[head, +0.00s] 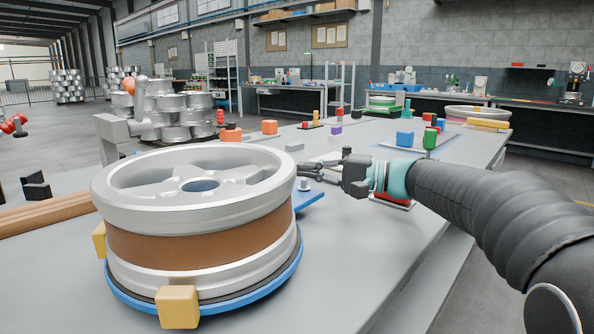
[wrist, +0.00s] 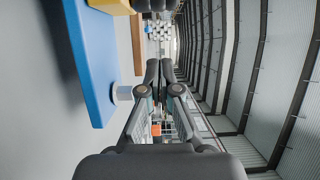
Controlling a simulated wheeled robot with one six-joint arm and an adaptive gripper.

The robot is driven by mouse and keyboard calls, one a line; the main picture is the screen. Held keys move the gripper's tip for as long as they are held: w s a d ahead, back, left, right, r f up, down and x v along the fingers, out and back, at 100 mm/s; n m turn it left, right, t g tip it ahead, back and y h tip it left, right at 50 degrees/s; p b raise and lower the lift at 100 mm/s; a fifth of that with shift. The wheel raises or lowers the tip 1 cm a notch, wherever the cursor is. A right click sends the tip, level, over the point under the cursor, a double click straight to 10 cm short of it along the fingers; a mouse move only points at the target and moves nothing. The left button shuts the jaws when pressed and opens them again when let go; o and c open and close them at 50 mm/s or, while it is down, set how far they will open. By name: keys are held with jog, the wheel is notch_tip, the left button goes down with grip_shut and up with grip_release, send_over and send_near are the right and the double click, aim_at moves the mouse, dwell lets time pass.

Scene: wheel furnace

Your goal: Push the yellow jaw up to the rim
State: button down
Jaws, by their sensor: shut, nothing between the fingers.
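A silver wheel with a brown band (head: 195,215) lies flat on a round blue plate (head: 245,290). One yellow jaw (head: 178,307) is at the front of the plate, close to the lower rim. Another yellow jaw (head: 99,240) is at its left edge. In the wrist view, a yellow block (wrist: 110,6) shows at the top edge by a blue slab (wrist: 88,65); most of it is cut off. My gripper (head: 303,172) is shut and empty to the right of the wheel, above the blue slab. It also shows in the wrist view (wrist: 160,68).
A pale knob (head: 304,185) stands on the blue slab below my fingers, and shows in the wrist view (wrist: 122,93). The grey tabletop (head: 350,265) in front of my arm is clear.

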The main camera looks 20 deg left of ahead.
jog(key=d, duration=0.9)
jog(key=shift+d+r, duration=0.15)
jog(key=shift+d, duration=0.05)
